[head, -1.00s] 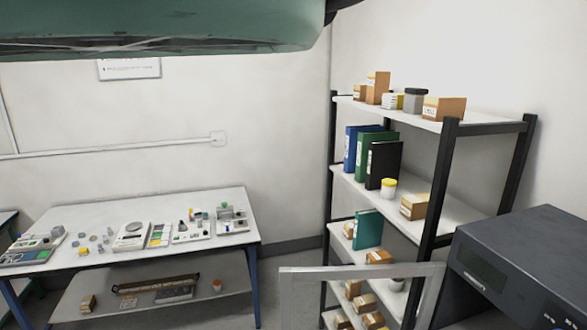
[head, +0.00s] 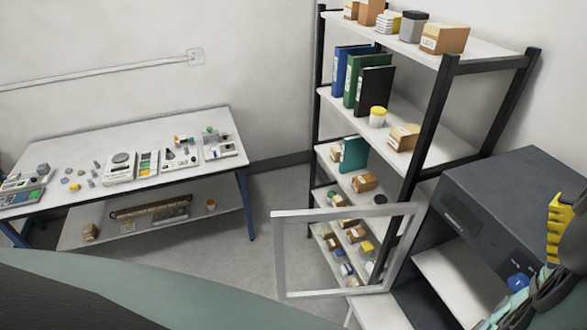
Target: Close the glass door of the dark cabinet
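The dark cabinet (head: 490,190) stands at the right in the head view, with a control panel on its front top and a pale interior below. Its glass door (head: 278,255) has a light grey frame and stands open, swung out to the left of the cabinet. The floor and part of the shelf show through the pane. My gripper (head: 527,262), with yellow ribbed pads, is at the right edge in front of the cabinet and is partly cut off. Its fingers look spread apart, with nothing seen between them. It is well to the right of the door frame, not touching it.
A shelf rack (head: 437,120) with binders, boxes and jars stands behind the door. A white table (head: 60,160) with scales and small parts stands at the left. Clear floor (head: 215,262) lies between table and door. My teal arm link covers the bottom left.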

